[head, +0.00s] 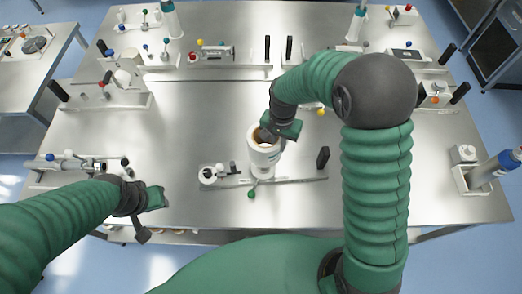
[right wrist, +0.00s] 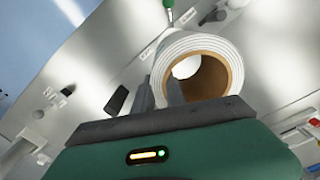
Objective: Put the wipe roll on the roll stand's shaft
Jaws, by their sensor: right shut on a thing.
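The white wipe roll (head: 263,157) with a brown core is at the front middle of the table in the head view. My right gripper (head: 269,137) is shut on its wall at the upper end. In the right wrist view the roll (right wrist: 222,50) shows its open core, and my right gripper (right wrist: 158,92) has one finger at the core and one outside. A long low plate (head: 300,181), which looks like the roll stand's base, lies under and beside the roll. I cannot make out the shaft. My left gripper (head: 146,200) is over the table's left front; its jaw opening is unclear.
Several fixtures line the table's back and sides. The left middle of the table (head: 190,125) is clear.

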